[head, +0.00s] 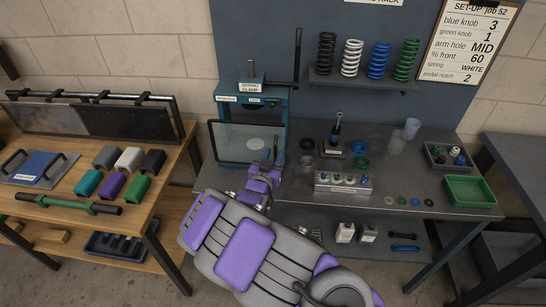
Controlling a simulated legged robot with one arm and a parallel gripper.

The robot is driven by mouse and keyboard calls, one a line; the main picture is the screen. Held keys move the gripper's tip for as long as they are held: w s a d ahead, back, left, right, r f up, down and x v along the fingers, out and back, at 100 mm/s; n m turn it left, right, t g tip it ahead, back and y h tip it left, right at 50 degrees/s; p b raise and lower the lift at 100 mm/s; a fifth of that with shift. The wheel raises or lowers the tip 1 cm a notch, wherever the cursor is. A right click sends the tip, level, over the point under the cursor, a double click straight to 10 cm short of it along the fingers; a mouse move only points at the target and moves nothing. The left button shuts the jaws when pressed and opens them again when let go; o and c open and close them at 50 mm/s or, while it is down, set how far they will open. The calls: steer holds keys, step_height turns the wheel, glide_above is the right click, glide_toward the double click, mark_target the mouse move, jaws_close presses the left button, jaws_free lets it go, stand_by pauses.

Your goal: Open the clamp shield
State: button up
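The spring clamp (252,98) is a teal press with a labelled top, standing at the left end of the grey bench. Its clamp shield (232,145), a clear pane in a dark frame, stands across the front of the press. A pale round plate shows through the pane. My purple and grey arm reaches up from the bottom, and my gripper (268,172) is beside the shield's lower right edge. Whether it touches the shield I cannot tell. The fingers are small and partly hidden by the arm, so their opening is unclear.
Several coloured springs stand on a wall shelf (360,85) at the back. Right of my gripper are a knob block (343,183), rings and a small stand (337,145). A green tray (470,191) is at the right. A wooden bench (60,205) stands left.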

steer(key=shift+c, duration=0.3)
jaws_close()
steer(key=shift+s, duration=0.1)
